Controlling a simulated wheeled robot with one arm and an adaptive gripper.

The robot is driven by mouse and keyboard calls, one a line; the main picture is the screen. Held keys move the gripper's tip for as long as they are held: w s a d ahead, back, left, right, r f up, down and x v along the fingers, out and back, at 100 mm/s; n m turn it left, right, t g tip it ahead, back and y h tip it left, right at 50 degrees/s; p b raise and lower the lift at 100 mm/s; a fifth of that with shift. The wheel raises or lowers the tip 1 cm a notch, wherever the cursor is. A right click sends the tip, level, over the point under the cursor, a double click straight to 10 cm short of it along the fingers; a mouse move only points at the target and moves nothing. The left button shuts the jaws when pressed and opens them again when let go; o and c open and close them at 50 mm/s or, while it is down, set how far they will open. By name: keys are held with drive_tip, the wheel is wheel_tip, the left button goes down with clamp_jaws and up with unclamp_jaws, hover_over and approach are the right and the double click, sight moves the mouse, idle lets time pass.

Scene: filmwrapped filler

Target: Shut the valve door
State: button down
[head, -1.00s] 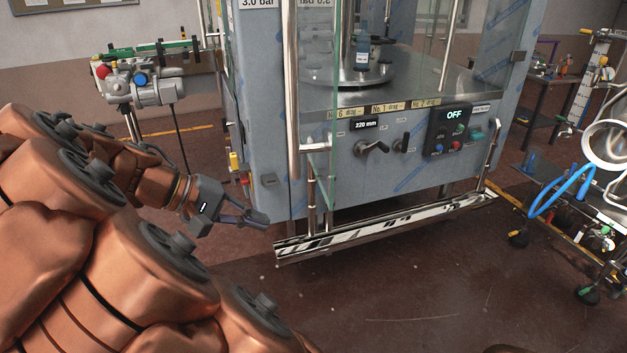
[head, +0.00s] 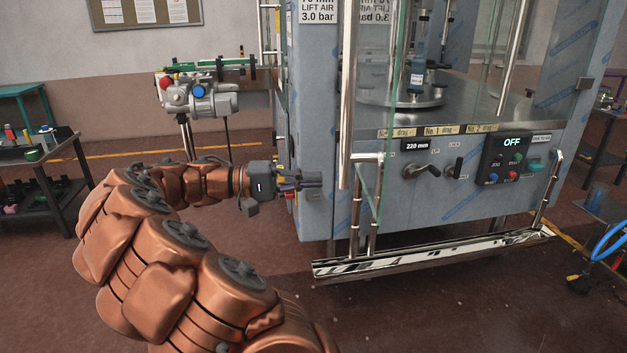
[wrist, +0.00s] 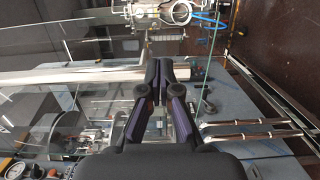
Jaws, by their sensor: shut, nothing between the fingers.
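The filler (head: 330,130) is a blue film-wrapped cabinet with clear glass doors. Its left glass door (head: 368,110) is seen nearly edge-on, swung out towards me, with a long vertical steel handle (head: 347,100). A glass pane and a steel bar (wrist: 75,75) also show in the wrist view. No door is labelled as the valve door. My gripper (head: 321,178) is shut and empty, just left of the handle's lower end. In the wrist view its fingertips (wrist: 161,62) meet in front of the bar; I cannot tell whether they touch anything.
A control panel (head: 513,157) reads OFF, with black cranks (head: 416,168) beside it. A steel rail (head: 430,250) runs along the filler's foot. A grey valve unit (head: 200,95) stands behind my arm. A dark cart (head: 40,170) stands at left.

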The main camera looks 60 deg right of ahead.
sight(379, 178)
drive_tip(key=x, duration=1)
drive_tip(key=shift+s+d+p, duration=0.1)
drive_tip(key=shift+s+p, duration=0.2)
drive_tip(key=shift+p, duration=0.1)
drive_tip(key=shift+s+d, duration=0.3)
